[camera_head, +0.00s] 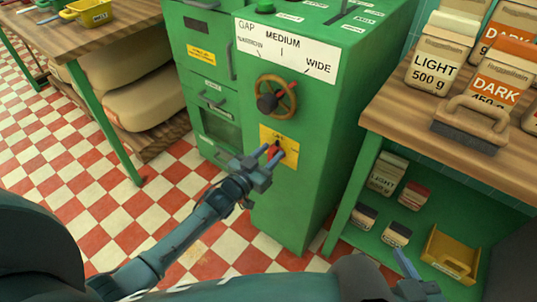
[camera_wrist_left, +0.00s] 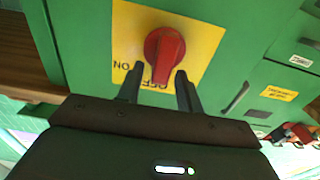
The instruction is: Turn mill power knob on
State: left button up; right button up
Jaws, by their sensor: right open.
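The red power knob (camera_wrist_left: 164,55) sits on a yellow plate (camera_wrist_left: 125,35) on the front of the green mill (camera_head: 300,200). In the left wrist view its narrow end points down at the partly hidden OFF label; the ON label (camera_wrist_left: 121,66) is at the left. The knob also shows small in the head view (camera_head: 274,154). My left gripper (camera_head: 269,153) is at the plate, its fingers apart on either side of the knob's lower end, with gaps visible. My right gripper (camera_head: 408,266) is at the bottom right, open, clear of the mill.
A spoked handwheel (camera_head: 276,97) with a dark handle sits above the plate, below the gap scale (camera_head: 285,50). A wooden table (camera_head: 400,105) with coffee bags and a brush stands to the right. Another table (camera_head: 100,35) with sacks beneath is at the left. Checkered floor lies open between.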

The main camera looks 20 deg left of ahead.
pick_arm(q)
grip_shut()
jog(key=shift+m, duration=0.3)
jog(key=shift+s+d+m+p, duration=0.1)
jog(key=shift+d+m+p, duration=0.2)
jog(key=shift+m, duration=0.7)
jog(key=m, duration=0.2)
jog(key=shift+s+d+f+m, duration=0.1)
jog(key=shift+d+f+m, duration=0.1)
jog(key=shift+m, duration=0.1)
jog(key=m, duration=0.4)
jog(key=d+f+m+b, duration=0.1)
jog(key=m, duration=0.1)
jog(key=shift+s+m, duration=0.15)
jog(key=shift+m, duration=0.15)
